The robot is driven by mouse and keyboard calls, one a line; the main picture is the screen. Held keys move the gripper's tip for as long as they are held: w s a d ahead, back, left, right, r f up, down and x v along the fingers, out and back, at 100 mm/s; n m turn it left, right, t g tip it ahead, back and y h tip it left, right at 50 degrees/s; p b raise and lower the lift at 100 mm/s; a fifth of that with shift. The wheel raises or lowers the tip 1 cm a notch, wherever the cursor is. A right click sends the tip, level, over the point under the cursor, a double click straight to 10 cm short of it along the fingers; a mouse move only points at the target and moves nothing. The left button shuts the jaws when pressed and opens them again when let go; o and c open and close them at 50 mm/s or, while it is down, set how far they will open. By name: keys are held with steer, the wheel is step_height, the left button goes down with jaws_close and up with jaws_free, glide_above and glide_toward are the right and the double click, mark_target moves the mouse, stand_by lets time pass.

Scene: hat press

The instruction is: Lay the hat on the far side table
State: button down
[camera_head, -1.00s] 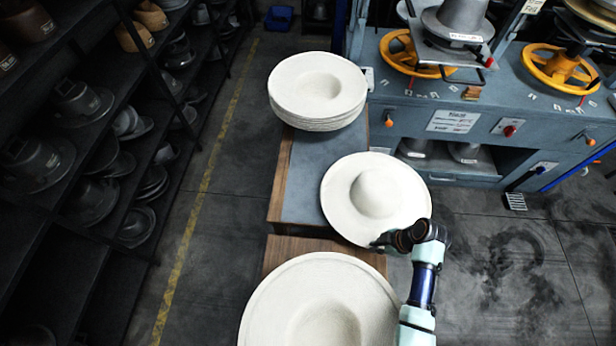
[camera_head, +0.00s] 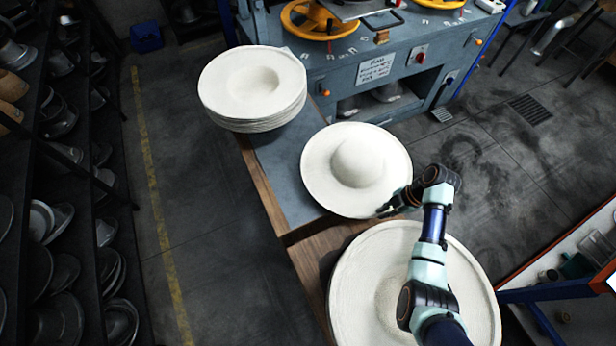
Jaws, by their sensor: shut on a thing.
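A white wide-brimmed hat (camera_head: 357,165) is crown up in the middle of the view. My gripper (camera_head: 388,208) is at its lower right brim edge and is shut on the brim. The fingertips are small and partly hidden. The hat overlaps the front part of a grey-topped side table (camera_head: 282,178) with wooden sides. I cannot tell whether the hat touches the tabletop.
A stack of white hats (camera_head: 252,88) stands at the far end of the grey-topped table. A large white hat (camera_head: 372,285) lies below my arm on a nearer wooden table (camera_head: 312,262). A blue press bench (camera_head: 345,75) stands behind. Dark shelves (camera_head: 75,190) line the left.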

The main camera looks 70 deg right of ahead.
steer(key=shift+w+d+r, duration=0.1)
steer(key=w+a+f, duration=0.1)
steer(key=w+a, duration=0.2)
steer(key=w, duration=0.5)
steer(key=w+a+f, duration=0.2)
steer(key=w+a, duration=0.2)
steer(key=w, duration=0.3)
steer(key=shift+w+a+f+p, duration=0.3)
steer(key=shift+w+p, duration=0.05)
steer(key=shift+p, duration=0.05)
steer(key=shift+f, duration=0.1)
steer(key=c, duration=1.7)
jaws_free()
steer(key=shift+f, duration=0.1)
steer(key=o, duration=0.4)
steer(key=shift+o, duration=0.2)
